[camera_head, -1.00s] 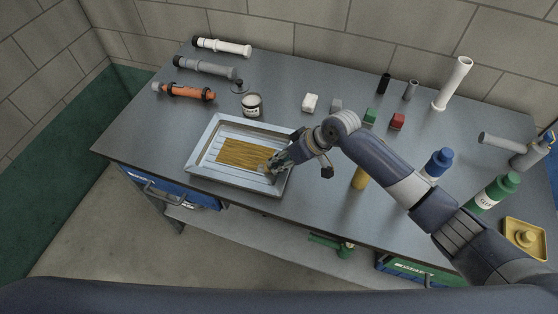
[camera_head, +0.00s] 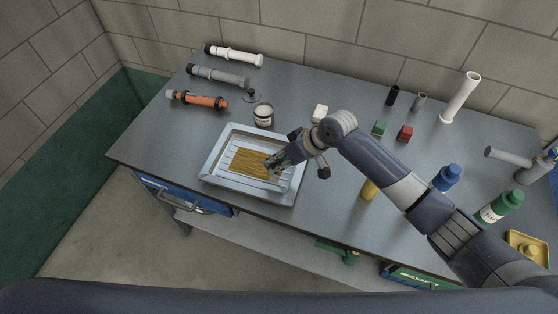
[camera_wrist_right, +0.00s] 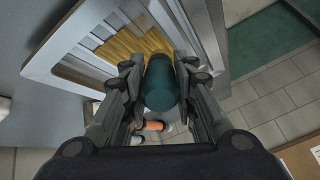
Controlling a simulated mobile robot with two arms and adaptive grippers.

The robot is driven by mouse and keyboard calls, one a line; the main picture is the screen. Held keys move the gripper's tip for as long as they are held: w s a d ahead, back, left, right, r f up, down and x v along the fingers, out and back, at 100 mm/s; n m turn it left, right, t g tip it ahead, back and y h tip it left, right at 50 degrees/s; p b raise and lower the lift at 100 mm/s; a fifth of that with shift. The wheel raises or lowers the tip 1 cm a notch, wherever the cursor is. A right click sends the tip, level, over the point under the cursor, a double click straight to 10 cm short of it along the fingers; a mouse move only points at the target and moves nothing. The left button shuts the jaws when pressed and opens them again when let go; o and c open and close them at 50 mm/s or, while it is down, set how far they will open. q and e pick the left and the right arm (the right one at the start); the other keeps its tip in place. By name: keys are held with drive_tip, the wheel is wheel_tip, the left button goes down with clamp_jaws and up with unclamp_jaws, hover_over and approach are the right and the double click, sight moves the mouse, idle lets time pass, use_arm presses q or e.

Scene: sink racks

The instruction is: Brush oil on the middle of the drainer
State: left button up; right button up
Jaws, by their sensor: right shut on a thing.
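The drainer (camera_head: 213,174) is a pale metal tray with a raised rim and a ribbed floor, on the table's front left. A golden-brown oil patch (camera_head: 247,162) covers the middle of its floor; the wrist view shows the patch (camera_wrist_right: 132,43) and the drainer's rim (camera_wrist_right: 62,45) too. My right gripper (camera_head: 276,162) is over the right part of the patch. In the wrist view it (camera_wrist_right: 160,84) is shut on a dark teal cylinder (camera_wrist_right: 160,88), apparently the brush handle. The bristles are hidden, so I cannot tell whether they touch the floor. My left gripper is not in view.
A white tin (camera_head: 263,114) stands just behind the drainer. White, grey and orange pipe pieces (camera_head: 197,98) lie at the back left. The table's front edge is close.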

wheel_tip(320, 180, up, 2)
drive_tip(key=shift+r+p, duration=0.1)
drive_tip(key=shift+p, duration=0.6)
drive_tip(key=shift+w+r+p, duration=0.15)
drive_tip(key=shift+r+p, duration=0.4)
drive_tip(key=shift+r, duration=0.4)
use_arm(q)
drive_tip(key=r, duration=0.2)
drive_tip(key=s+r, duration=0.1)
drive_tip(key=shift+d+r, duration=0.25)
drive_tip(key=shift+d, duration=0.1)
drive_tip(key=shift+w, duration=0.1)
